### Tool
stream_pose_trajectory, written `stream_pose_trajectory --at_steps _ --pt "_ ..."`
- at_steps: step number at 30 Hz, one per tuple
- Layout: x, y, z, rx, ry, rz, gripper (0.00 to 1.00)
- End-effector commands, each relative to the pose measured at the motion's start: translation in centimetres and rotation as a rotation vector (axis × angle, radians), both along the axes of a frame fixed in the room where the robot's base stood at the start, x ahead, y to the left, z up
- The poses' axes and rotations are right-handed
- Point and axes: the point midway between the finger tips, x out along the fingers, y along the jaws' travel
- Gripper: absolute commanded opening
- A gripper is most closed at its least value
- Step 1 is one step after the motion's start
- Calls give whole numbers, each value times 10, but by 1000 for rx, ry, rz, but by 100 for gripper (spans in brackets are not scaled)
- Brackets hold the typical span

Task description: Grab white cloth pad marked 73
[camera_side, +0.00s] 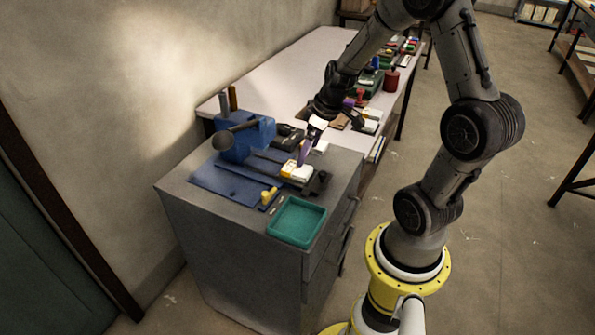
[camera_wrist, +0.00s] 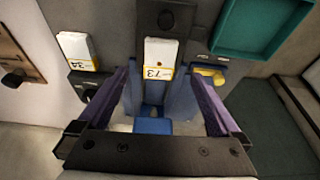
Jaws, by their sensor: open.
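The white cloth pad marked 73 (camera_wrist: 160,52) shows in the wrist view, with a yellow-edged label facing the camera. In the side view, a white pad with yellow (camera_side: 301,173), likely the same one, lies on the grey cabinet just below my gripper. My gripper (camera_wrist: 156,77) is open, its two purple fingers spread to either side of the pad's label end in the wrist view. I cannot tell whether the fingertips are level with the pad or above it. In the side view my gripper (camera_side: 305,155) points down over the cabinet top. Nothing is held.
A white pad marked 34 (camera_wrist: 76,45) lies left of the 73 pad in the wrist view. A teal tray (camera_side: 297,221) sits at the cabinet's front, with a yellow piece (camera_side: 268,195) nearby. A blue fixture (camera_side: 240,140) stands behind. A cluttered light table (camera_side: 300,65) adjoins.

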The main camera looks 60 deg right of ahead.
Motion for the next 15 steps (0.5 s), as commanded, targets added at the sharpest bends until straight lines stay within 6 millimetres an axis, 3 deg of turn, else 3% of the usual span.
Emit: stream_pose_trajectory --at_steps 15 --pt "24 2 -50 0 2 3 100"
